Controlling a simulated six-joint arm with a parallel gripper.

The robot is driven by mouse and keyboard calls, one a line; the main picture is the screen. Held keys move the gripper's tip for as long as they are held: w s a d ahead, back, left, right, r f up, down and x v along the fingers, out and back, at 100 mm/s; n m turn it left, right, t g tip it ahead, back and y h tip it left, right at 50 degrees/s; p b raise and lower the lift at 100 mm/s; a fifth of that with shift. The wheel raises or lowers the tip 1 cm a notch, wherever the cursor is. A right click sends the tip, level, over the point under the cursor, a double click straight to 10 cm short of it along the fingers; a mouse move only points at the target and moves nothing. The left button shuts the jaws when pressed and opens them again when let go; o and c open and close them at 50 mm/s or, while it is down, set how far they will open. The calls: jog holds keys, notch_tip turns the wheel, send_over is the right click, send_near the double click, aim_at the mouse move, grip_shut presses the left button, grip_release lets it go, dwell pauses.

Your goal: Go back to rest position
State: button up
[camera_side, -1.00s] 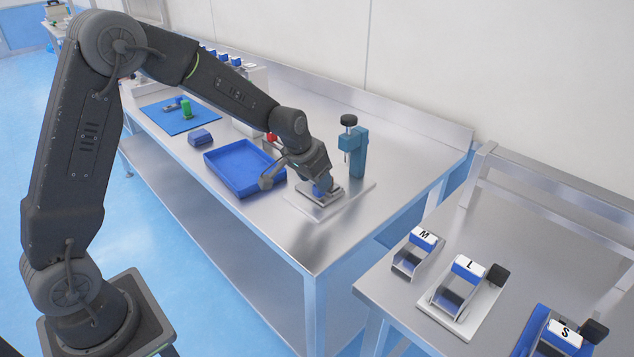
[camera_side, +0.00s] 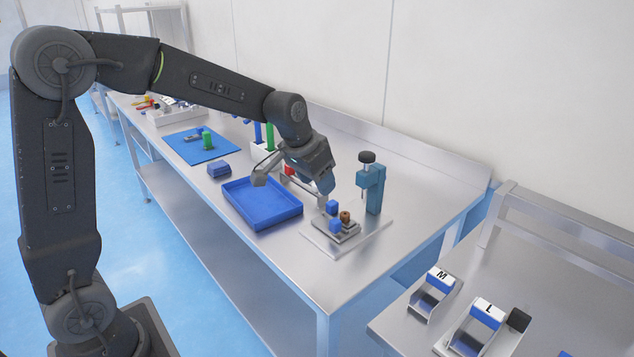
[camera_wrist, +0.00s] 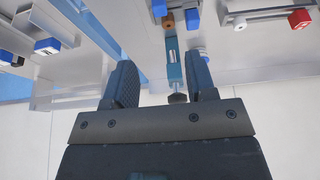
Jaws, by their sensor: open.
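My gripper (camera_side: 325,187) is in the air above the small fixture (camera_side: 318,239), apart from it. In the wrist view the fingers of my gripper (camera_wrist: 161,70) are spread, with nothing held between them. The fixture is a flat metal plate with a metal holder, blue blocks (camera_side: 333,207) and a brown round part (camera_side: 346,217) on it. The brown part also shows at the top of the wrist view (camera_wrist: 170,19).
A teal post with a black knob (camera_side: 373,188) stands right behind the fixture. An empty blue tray (camera_side: 262,204) lies to its left. A blue mat (camera_side: 203,151) lies farther back. Holders marked M (camera_side: 434,288) and L (camera_side: 478,325) stand on the right table.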

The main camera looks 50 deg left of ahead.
jog(key=s+d+r, duration=0.2)
jog(key=s, duration=1)
jog(key=s+d+r+t, duration=0.1)
jog(key=s+d+r, duration=0.1)
jog(key=s, duration=1)
jog(key=shift+s+d+r, duration=0.2)
jog(key=shift+s+d, duration=0.15)
jog(key=shift+d, duration=0.1)
